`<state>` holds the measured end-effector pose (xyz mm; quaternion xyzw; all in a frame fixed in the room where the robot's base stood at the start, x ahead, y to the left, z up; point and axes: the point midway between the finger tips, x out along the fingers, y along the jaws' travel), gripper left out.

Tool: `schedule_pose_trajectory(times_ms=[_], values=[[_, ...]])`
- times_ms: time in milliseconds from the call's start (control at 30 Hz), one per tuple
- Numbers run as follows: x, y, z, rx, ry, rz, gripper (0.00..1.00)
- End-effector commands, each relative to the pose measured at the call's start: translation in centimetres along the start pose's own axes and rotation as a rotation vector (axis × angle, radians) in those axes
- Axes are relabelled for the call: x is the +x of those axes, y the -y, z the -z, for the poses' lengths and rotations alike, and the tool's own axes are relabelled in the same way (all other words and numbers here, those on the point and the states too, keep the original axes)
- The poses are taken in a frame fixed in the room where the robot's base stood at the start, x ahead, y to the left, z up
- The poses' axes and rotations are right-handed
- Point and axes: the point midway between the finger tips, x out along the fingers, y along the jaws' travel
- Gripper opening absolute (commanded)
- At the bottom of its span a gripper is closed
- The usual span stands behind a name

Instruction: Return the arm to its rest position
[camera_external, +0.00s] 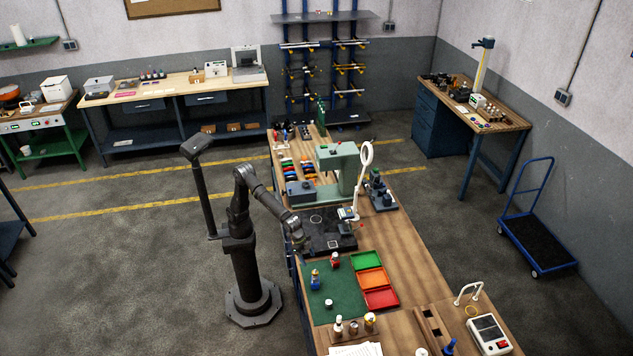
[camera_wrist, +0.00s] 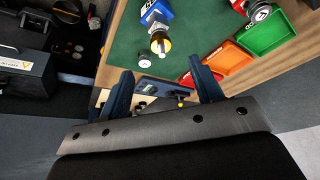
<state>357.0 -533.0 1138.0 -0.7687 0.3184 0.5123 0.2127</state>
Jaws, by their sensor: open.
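My arm stands on its base at the left side of the long wooden bench (camera_external: 392,247). It is bent at the elbow, and its forearm slopes down to the right. My gripper (camera_external: 302,248) is over the bench's left edge, near the dark plate (camera_external: 330,240) and the green mat (camera_external: 338,291). In the wrist view my gripper (camera_wrist: 164,84) shows two dark blue fingers spread apart. Nothing is held between them. A bluish-grey item (camera_wrist: 158,88) shows in the gap, seemingly farther away; I cannot tell what it is.
A blue bottle (camera_external: 315,279), a red bottle (camera_external: 335,260) and a small white piece (camera_external: 328,303) stand on the mat. Green (camera_external: 366,252), orange (camera_external: 388,277) and red (camera_external: 382,306) trays lie beside it. A green machine (camera_external: 345,165) stands behind. The floor left of my base is open.

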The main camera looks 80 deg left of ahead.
Motion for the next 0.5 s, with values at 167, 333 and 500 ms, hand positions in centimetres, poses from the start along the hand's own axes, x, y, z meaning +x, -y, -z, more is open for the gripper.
schedule_pose_trajectory(times_ms=[167, 333, 500], values=[[1.8, 0.0, -0.1, 0.0, 0.003, 0.001, 0.6], [5.1, 0.1, -0.1, -0.001, 0.005, 0.002, 0.6], [8.5, 0.1, -0.1, -0.001, 0.004, 0.001, 0.6]])
